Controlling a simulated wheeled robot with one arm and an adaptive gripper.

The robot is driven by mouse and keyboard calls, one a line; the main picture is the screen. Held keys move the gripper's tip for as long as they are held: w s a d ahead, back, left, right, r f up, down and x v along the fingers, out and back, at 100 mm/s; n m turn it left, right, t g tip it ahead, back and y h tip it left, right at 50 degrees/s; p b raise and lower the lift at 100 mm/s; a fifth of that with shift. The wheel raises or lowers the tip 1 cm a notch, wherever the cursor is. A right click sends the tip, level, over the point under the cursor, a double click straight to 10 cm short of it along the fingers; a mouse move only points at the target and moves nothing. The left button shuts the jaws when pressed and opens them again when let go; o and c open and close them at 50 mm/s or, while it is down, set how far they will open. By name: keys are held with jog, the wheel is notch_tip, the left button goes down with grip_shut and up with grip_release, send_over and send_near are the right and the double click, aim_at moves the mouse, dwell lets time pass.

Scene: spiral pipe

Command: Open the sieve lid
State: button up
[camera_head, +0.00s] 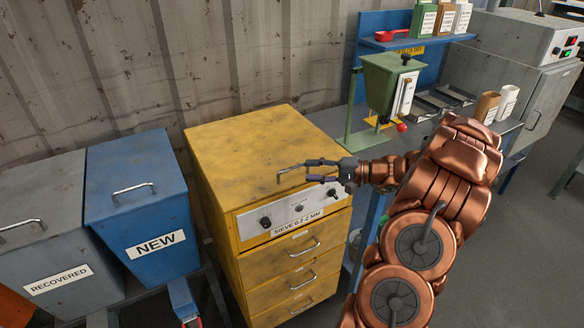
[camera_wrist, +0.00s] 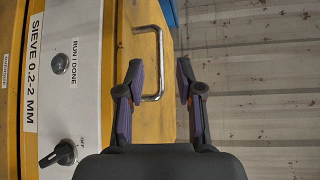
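The sieve is a yellow cabinet with a white front panel labelled "SIEVE 0.2-2 MM" (camera_head: 297,224). Its yellow lid (camera_head: 260,140) is shut and lies flat on top. A metal bar handle (camera_head: 287,174) is at the lid's front edge; it also shows in the wrist view (camera_wrist: 160,45). My gripper (camera_head: 308,171) is open and reaches in from the right, with its fingertips at the handle's right end. In the wrist view, the handle's bar lies in line with the gap between my two fingers (camera_wrist: 159,68). I cannot tell whether they touch it.
A blue "NEW" bin (camera_head: 140,200) and a grey "RECOVERED" bin (camera_head: 45,230) stand to the left. A green hopper stand (camera_head: 385,90) is on the bench behind my arm. A corrugated wall (camera_head: 180,55) is behind the sieve. Drawers (camera_head: 290,260) are below the panel.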

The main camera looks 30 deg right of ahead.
aim_at(292, 169)
jog(key=shift+t, duration=0.3)
jog(key=shift+w+d+f+p+x, duration=0.15)
jog(key=shift+p+x, duration=0.3)
jog(key=shift+x, duration=0.7)
jog(key=shift+w+d+f+p+x, duration=0.15)
jog(key=shift+p+x, duration=0.3)
jog(key=shift+x, duration=0.65)
jog(key=shift+w+d+p+x, duration=0.15)
jog(key=shift+p+x, duration=0.3)
jog(key=shift+x, duration=0.7)
jog(key=shift+s, duration=0.1)
jog(key=shift+c, duration=0.4)
grip_shut()
